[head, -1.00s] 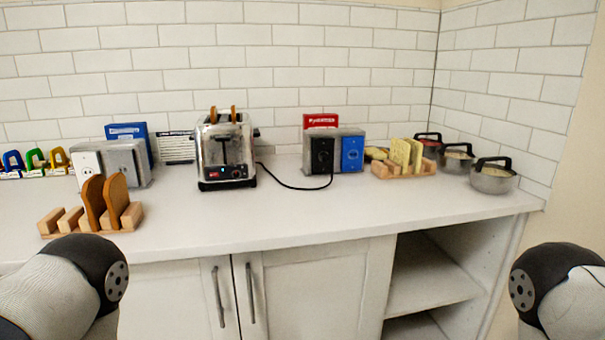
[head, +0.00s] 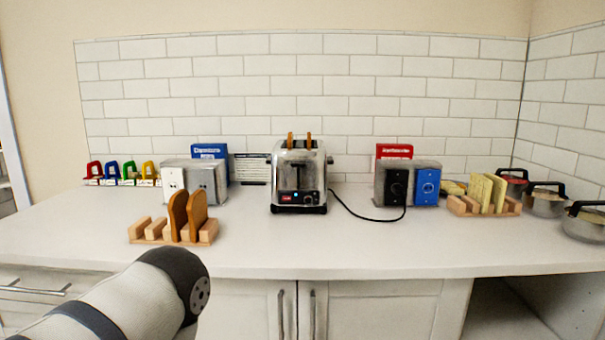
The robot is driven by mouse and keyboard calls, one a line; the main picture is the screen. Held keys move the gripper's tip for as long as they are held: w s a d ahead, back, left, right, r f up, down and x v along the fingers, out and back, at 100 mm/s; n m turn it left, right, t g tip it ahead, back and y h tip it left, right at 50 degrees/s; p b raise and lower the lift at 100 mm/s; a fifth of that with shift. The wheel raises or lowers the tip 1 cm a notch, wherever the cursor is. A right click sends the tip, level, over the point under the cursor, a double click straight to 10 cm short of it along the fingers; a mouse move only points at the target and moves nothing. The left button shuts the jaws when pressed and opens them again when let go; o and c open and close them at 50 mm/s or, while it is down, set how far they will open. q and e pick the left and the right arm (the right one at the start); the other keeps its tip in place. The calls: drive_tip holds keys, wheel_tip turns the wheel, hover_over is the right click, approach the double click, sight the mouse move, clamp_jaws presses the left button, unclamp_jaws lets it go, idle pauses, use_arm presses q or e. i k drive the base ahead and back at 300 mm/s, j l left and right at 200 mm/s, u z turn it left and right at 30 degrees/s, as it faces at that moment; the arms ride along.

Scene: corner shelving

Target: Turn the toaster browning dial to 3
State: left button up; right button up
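The chrome toaster (head: 299,178) stands upright near the middle of the counter in the head view, with two slices of bread (head: 300,140) sticking up from its slots. Its front has a dark panel low down with a red label, a small blue light and a small dial (head: 308,197). The dial's setting is too small to read. A black cord runs from the toaster to the black outlet box on the right. My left arm shows at the lower left, in front of the counter, but its gripper is out of frame. My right gripper is not in view.
A wooden rack with brown toast (head: 145,232) stands on the counter left of the toaster. Outlet boxes (head: 207,178) stand at the back left and right (head: 397,188). A bread rack (head: 484,210) and lidded pots (head: 546,203) are at the right. The counter before the toaster is clear.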

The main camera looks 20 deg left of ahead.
sight(308, 199)
drive_tip(key=i+l, duration=0.7)
drive_tip(key=u, duration=0.2)
drive_tip(key=l+z, duration=0.15)
